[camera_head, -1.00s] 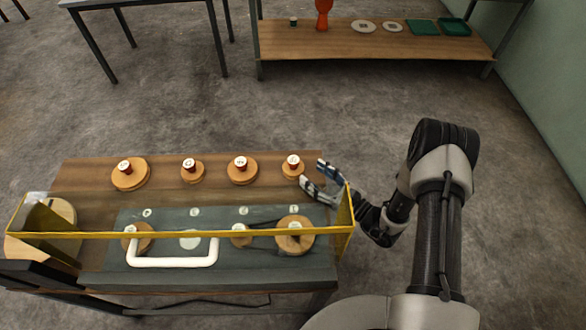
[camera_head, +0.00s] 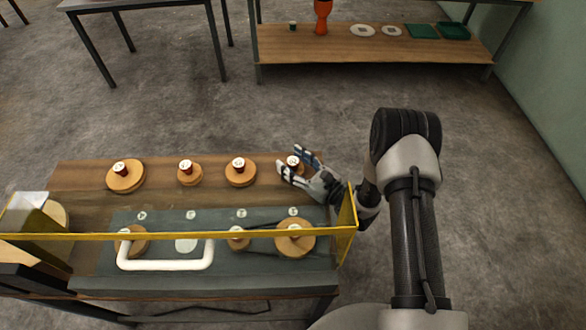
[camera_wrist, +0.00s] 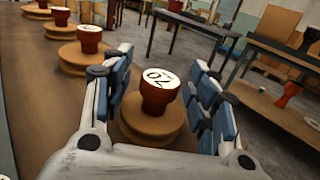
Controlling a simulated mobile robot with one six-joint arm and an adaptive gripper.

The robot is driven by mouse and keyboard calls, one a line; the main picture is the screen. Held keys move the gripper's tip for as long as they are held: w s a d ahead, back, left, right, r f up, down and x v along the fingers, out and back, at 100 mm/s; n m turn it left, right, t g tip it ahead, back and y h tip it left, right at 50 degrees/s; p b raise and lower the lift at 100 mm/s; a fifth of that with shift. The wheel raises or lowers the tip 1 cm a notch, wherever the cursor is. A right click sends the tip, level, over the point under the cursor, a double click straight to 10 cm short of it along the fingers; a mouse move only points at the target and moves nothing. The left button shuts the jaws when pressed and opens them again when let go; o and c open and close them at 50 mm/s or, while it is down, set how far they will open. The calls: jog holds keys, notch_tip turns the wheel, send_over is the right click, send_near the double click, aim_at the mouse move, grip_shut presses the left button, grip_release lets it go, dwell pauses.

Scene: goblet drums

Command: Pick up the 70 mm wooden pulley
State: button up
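The pulley labelled 70 (camera_wrist: 152,120) is a round wooden disc with a red knob and a white top, at the right end of the back row. In the head view it (camera_head: 293,163) is partly hidden by my gripper (camera_head: 292,160). In the wrist view my gripper (camera_wrist: 158,80) is open, with one blue-padded finger on each side of the red knob. Gaps show between the knob and both fingers. The pulley rests upright on the wooden bench top (camera_head: 75,178).
Other knobbed pulleys stand to the left in the same row, the nearest one (camera_head: 240,178) close by. A dark panel (camera_head: 160,217) with more pulleys, a white handle (camera_head: 165,266) and a yellow rail (camera_head: 180,236) lie in front. A low shelf (camera_head: 370,67) stands behind.

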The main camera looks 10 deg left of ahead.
jog(key=c, duration=1.1)
jog(key=shift+r, duration=0.1)
